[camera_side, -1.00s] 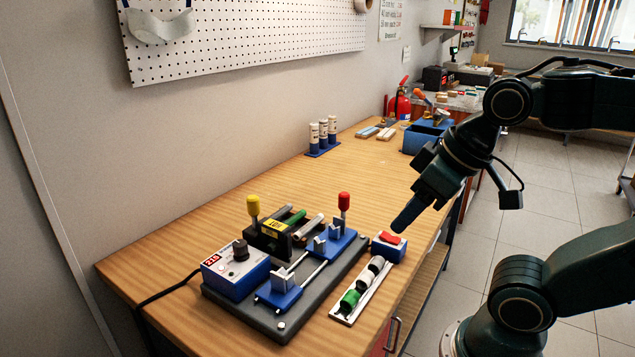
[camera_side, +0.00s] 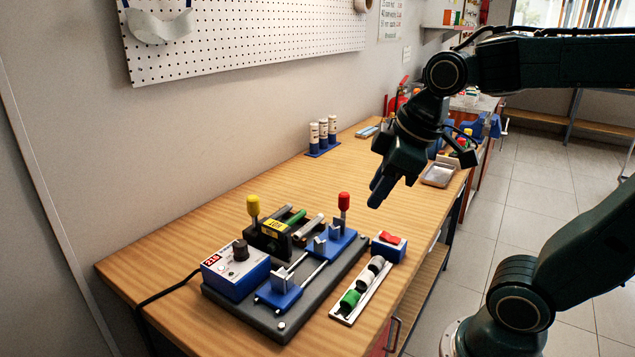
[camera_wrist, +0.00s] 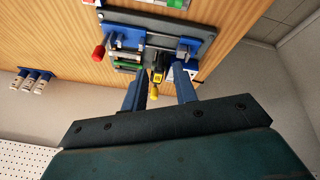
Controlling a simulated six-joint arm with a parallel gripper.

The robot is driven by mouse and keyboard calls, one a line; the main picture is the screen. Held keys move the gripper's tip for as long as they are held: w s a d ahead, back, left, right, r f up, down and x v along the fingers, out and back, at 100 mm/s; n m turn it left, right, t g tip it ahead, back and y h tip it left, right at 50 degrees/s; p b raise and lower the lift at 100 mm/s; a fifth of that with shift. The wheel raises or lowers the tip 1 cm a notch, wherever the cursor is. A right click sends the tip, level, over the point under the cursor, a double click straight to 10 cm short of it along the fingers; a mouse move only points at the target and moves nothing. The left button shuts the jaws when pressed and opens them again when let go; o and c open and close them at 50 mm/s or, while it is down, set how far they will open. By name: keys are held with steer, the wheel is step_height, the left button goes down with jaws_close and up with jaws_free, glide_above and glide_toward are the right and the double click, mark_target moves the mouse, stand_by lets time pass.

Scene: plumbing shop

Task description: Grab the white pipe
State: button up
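A rack (camera_side: 272,238) behind the blue clamps on the dark base holds several short pipes. The white pipe (camera_side: 309,227) lies on the right of the green pipe (camera_side: 293,220), and a grey pipe (camera_side: 281,213) lies further left. In the wrist view the green pipe (camera_wrist: 128,69) shows beyond the left finger; the white pipe is too small there to mark surely. My gripper (camera_side: 381,189) is empty, in the air above and to the right of the rack, well apart from the pipes. In the wrist view its two fingers (camera_wrist: 161,82) stand apart.
The base carries a red-knobbed lever (camera_side: 344,202), a yellow-knobbed lever (camera_side: 253,206) and a blue control box (camera_side: 236,270). A blue switch box (camera_side: 389,247) and a tray (camera_side: 343,314) with white, grey and green fittings lie at the front.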

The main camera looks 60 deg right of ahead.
steer(key=w+d+f+n, duration=0.2)
steer(key=w+d+n, duration=0.1)
steer(key=w, duration=0.3)
steer(key=w+d+f+n+g, duration=0.1)
steer(key=w+d+f+n, duration=0.1)
steer(key=w+n, duration=0.4)
steer(key=w+d+f+n+g, duration=0.1)
steer(key=w+d+f+n, duration=0.1)
steer(key=w+d+n, duration=0.2)
steer(key=shift+w+d+f, duration=0.25)
steer(key=shift+w, duration=0.7)
steer(key=shift+f, duration=0.1)
glide_above(307, 226)
steer(key=s, duration=0.2)
steer(key=shift+s+x, duration=0.25)
steer(key=shift+x, duration=1.1)
steer(key=shift+s+x, duration=0.25)
steer(key=shift+x, duration=1.1)
steer(key=shift+s+x, duration=0.25)
steer(key=shift+x, duration=1.1)
steer(key=shift+a+f, duration=0.1)
steer(key=shift+f, duration=0.05)
steer(key=shift+x, duration=2.6)
jaws_close()
